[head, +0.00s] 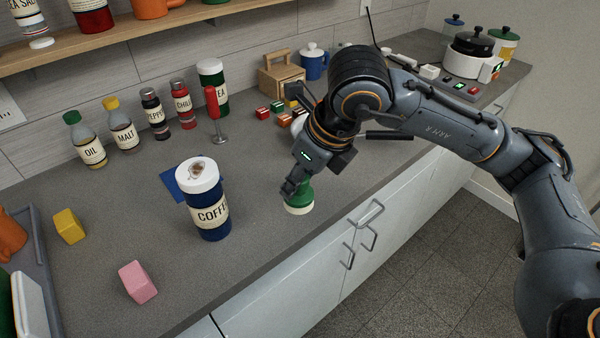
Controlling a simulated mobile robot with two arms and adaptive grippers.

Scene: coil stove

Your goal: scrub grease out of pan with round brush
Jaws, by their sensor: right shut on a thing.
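My right gripper (295,187) reaches in from the right and points down near the counter's front edge. It is shut on the round brush (301,203), which has a green body and a pale, round lower end. The gripper and wrist hide the brush's upper part. I cannot tell whether the brush touches the counter. I cannot make out a pan or the coil stove in this view. My left gripper is not in view.
A blue coffee canister (208,215) stands left of the brush. A pink block (138,282) and a yellow block (69,226) lie further left. The counter (120,205) has free room around the canister.

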